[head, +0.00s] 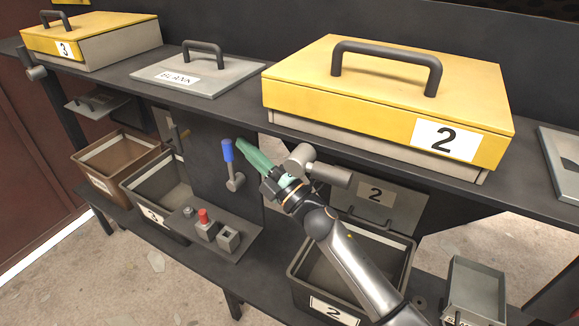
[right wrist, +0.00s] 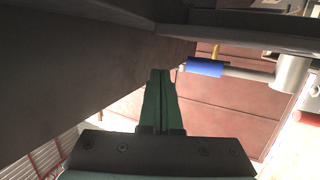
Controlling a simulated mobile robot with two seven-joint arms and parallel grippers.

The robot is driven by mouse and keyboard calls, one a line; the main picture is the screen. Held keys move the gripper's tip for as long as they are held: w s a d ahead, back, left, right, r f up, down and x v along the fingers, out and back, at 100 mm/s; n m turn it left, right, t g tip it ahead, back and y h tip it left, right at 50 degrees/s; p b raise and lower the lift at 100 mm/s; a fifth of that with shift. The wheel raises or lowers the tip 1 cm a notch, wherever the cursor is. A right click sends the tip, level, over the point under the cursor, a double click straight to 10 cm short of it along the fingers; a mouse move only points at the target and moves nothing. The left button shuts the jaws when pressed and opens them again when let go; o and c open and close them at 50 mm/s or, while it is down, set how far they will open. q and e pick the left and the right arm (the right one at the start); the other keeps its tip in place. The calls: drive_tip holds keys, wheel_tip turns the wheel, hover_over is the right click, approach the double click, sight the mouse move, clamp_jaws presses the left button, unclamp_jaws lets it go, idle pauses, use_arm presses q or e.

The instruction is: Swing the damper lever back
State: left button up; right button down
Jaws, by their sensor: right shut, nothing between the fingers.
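A lever with a blue handle (head: 228,150) and a grey pivot stands nearly upright on the dark panel below the shelf. Its blue handle also shows in the right wrist view (right wrist: 205,67), to the right of my fingertips. My right gripper (head: 242,144) has its green fingers shut, with nothing between them. Its tips are just to the right of the blue handle in the head view, and a gap shows between them in the wrist view (right wrist: 160,73). My left gripper is not in view.
A grey cylindrical fitting (head: 331,173) juts out beside my right wrist. Below are a small control box with a red button (head: 204,216) and open bins, one marked 2 (head: 335,311). The dark shelf (head: 232,104) and a yellow-lidded box (head: 300,68) are above.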

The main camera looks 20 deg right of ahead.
drive_tip(key=s+d+r, duration=0.2)
drive_tip(key=s+d, duration=0.3)
drive_tip(key=s, duration=0.4)
drive_tip(key=s+d+f+m+g+h+p, duration=0.15)
drive_tip(key=s+f+m+h, duration=0.25)
drive_tip(key=f+m, duration=0.5)
drive_tip(key=s+f+m+g+h+b, duration=0.1)
drive_tip(key=s+f+m+g+h, duration=0.3)
drive_tip(key=f, duration=0.9)
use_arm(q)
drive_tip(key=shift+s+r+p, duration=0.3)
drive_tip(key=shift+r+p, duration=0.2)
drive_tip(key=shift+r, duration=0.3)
use_arm(e)
drive_tip(key=s+a+f+m+g, duration=0.3)
drive_tip(key=s+f+m+g, duration=0.3)
drive_tip(key=s+f, duration=0.8)
drive_tip(key=shift+a+f+m, duration=0.15)
drive_tip(key=shift+a+m, duration=0.25)
drive_tip(key=shift+m, duration=0.2)
